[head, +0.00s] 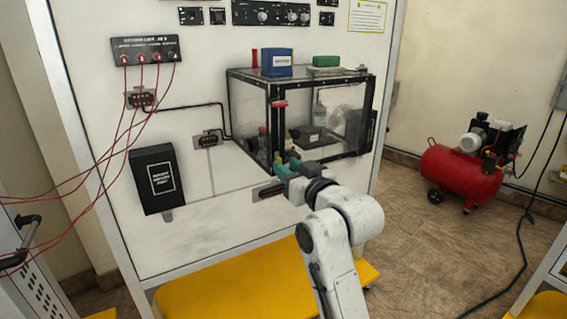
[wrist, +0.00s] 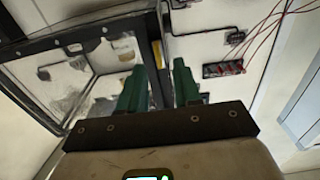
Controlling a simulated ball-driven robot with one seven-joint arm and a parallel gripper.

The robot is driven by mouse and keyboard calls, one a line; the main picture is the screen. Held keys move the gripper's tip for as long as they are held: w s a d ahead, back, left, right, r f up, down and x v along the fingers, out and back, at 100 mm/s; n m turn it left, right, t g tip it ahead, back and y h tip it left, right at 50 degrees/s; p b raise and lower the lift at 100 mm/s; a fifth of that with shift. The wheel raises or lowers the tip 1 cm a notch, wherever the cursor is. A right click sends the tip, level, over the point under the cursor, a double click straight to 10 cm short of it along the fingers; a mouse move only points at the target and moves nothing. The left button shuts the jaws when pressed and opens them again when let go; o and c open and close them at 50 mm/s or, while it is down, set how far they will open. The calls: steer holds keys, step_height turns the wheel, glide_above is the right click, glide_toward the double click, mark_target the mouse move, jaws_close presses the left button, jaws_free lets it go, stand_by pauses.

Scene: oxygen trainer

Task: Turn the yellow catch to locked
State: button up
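The yellow catch (wrist: 157,53) shows as a small upright yellow piece in the wrist view, beside the dark frame post of a clear-walled box (head: 276,125). In the wrist view my gripper (wrist: 157,68) has its two green fingers apart, with the catch seen beyond the gap between them. I see nothing held, and contact with the catch cannot be told. In the head view my gripper (head: 281,163) is at the lower front corner of the box. I cannot make out the catch clearly there.
A blue box (head: 277,62) and a green block (head: 326,61) sit on the clear box. A black box (head: 155,178) hangs on the white panel at left. Red cables (head: 128,125) hang left. A red compressor (head: 462,172) stands on the floor at right.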

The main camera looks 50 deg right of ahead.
steer(key=shift+x, duration=1.2)
steer(key=shift+c, duration=0.4)
jaws_close()
